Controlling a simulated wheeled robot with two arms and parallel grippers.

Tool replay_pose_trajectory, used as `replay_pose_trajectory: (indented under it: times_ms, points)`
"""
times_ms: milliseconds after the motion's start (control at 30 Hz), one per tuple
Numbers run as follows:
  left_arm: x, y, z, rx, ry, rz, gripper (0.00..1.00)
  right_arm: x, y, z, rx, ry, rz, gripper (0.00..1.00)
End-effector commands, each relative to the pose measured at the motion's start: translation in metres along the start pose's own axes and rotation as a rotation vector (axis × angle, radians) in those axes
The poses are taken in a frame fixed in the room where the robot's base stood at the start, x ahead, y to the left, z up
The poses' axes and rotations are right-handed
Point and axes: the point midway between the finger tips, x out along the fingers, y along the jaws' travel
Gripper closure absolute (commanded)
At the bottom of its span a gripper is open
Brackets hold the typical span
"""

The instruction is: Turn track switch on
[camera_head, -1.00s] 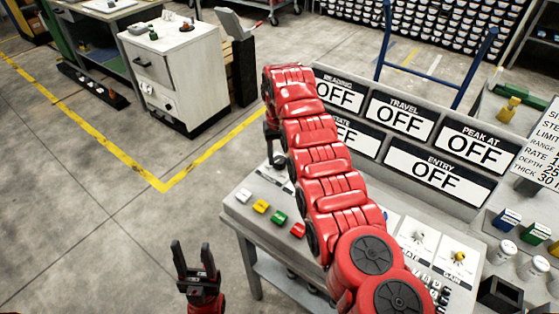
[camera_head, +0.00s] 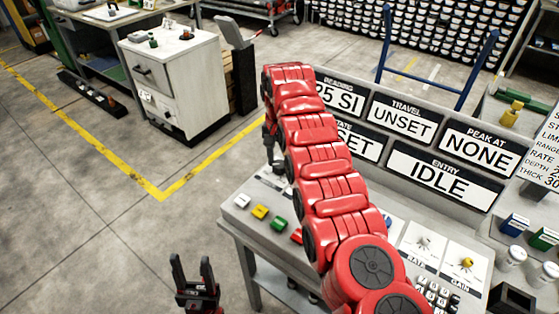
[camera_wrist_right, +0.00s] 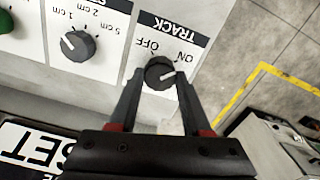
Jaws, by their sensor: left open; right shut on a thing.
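The track switch (camera_wrist_right: 159,73) is a dark round knob on a white plate marked TRACK, OFF and ON, seen in the right wrist view. My right gripper (camera_wrist_right: 158,84) is shut on this knob, with a finger on each side of it. In the head view my red right arm covers much of the console, and the right gripper (camera_head: 271,150) shows only partly at the console's far left corner. My left gripper (camera_head: 192,271) is open and empty, low over the floor left of the console. The display panels read IDLE (camera_head: 438,176), NONE and UNSET.
Another knob (camera_wrist_right: 77,46) marked in cm sits beside the track switch. White, yellow, green and red buttons (camera_head: 260,211) line the console's front left. Small blue and green blocks (camera_head: 514,224) and white jars stand at the right. Floor left of the console is clear.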

Motion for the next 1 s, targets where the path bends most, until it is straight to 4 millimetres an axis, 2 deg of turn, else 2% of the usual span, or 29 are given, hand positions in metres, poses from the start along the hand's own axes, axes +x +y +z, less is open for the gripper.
replay_pose_trajectory:
  times_ms: [400,433,567,600,867,1000]
  points:
    - [-0.0001,0.0,0.0,0.0,0.0,0.0,0.48,-0.0005,0.0,-0.0004,0.008,0.001,-0.001,1.0]
    - [-0.0001,0.0,0.0,0.0,0.0,0.0,0.48,-0.0005,0.0,-0.0004,0.008,0.001,-0.001,0.48]
    - [-0.0001,0.0,-0.0001,0.0,0.0,0.0,0.48,-0.0004,0.0,-0.0003,0.007,0.001,-0.001,0.25]
    - [-0.0001,0.0,0.0001,0.0,0.0,0.0,0.48,-0.0003,0.0,-0.0002,0.007,0.001,0.0,0.22]
    - [0.0,0.0,-0.0001,0.0,0.0,0.0,0.48,-0.0007,0.0,-0.0002,0.006,0.0,0.0,0.22]
    - [0.002,-0.0001,-0.0003,0.0,0.0,0.0,0.48,-0.0093,0.0,-0.0002,0.006,-0.002,-0.001,0.22]
